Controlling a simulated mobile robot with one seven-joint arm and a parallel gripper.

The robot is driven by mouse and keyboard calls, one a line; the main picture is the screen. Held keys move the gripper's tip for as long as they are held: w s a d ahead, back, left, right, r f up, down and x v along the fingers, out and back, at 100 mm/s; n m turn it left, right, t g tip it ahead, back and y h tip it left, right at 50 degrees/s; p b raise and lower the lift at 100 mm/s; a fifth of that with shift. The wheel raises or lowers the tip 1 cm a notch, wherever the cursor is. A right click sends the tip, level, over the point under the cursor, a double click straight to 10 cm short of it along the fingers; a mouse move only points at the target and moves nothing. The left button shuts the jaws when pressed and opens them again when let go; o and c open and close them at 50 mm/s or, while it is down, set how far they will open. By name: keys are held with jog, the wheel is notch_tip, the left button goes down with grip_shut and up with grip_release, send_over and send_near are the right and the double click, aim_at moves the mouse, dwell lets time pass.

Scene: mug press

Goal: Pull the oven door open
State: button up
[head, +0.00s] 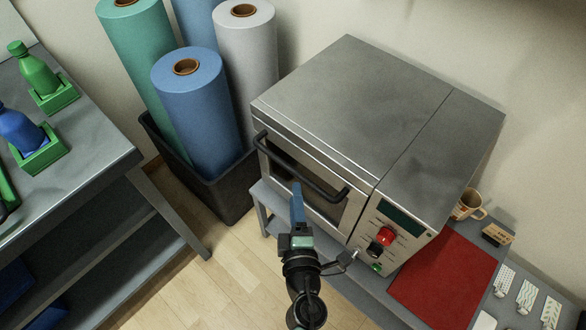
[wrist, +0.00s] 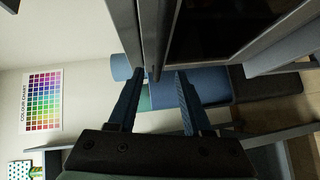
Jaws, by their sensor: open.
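The oven (head: 365,120) is a grey metal box on a low table. Its front door (head: 318,203), with a dark window, looks shut. A dark bar handle (head: 300,165) runs across the top of the door. My gripper (head: 297,188) is in front of the door, its blue fingers just below the handle in the head view. In the wrist view my gripper (wrist: 157,76) is open, with its fingers spread. A dark bar end, seemingly the handle (wrist: 153,72), shows between the fingertips; whether they touch it I cannot tell. The door window (wrist: 220,28) is to the right.
A dark bin (head: 215,190) with several large rolls (head: 195,100) stands left of the oven. A workbench (head: 100,150) with bottles is at the far left. A red mat (head: 447,280) and a mug (head: 468,205) are right of the oven. Floor (head: 215,275) is free in front.

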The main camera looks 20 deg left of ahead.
aim_at(293, 169)
jog(key=b+x, duration=0.1)
jog(key=x, duration=0.7)
jog(key=shift+w, duration=0.2)
jog(key=shift+c, duration=0.3)
grip_shut()
dwell(0.8)
